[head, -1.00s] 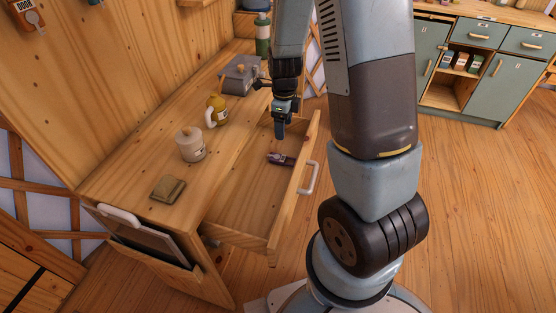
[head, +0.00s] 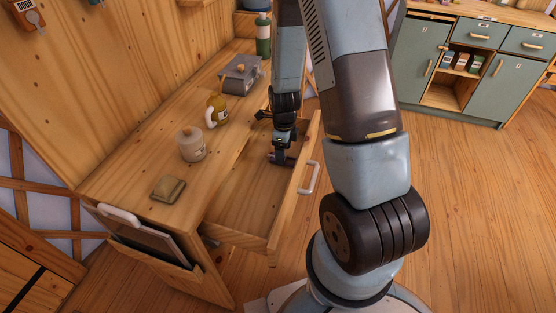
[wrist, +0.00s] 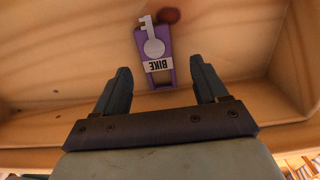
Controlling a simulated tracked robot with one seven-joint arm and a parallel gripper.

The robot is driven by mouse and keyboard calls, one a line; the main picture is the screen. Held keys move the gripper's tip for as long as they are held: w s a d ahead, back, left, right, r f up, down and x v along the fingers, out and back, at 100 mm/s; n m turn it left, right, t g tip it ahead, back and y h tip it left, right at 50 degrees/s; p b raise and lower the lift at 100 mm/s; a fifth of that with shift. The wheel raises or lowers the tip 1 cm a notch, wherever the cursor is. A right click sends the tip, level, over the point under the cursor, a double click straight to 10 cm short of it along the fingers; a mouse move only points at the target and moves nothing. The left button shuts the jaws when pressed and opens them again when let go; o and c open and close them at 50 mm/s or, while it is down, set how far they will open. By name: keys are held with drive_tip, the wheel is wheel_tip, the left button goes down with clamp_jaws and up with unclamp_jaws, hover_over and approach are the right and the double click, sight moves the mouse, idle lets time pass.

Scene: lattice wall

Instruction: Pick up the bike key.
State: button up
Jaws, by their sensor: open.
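The bike key (wrist: 153,46) shows in the wrist view as a pale key shape on a purple tag with a white label reading BIKE. It lies on the wooden floor of the open drawer (head: 240,205). My gripper (wrist: 162,85) is open, its two dark fingers on either side of the tag's near end in that view. In the head view my gripper (head: 281,160) reaches down into the drawer and mostly hides the key. I cannot tell whether the fingers touch the tag.
The drawer front with its white handle (head: 309,178) stands to the right of my gripper. A dark red round spot (wrist: 168,15) shows beside the key.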

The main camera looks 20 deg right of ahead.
drive_tip(key=shift+f, duration=1.3)
drive_tip(key=shift+c, duration=0.3)
drive_tip(key=shift+s, duration=0.1)
drive_tip(key=c, duration=1.1)
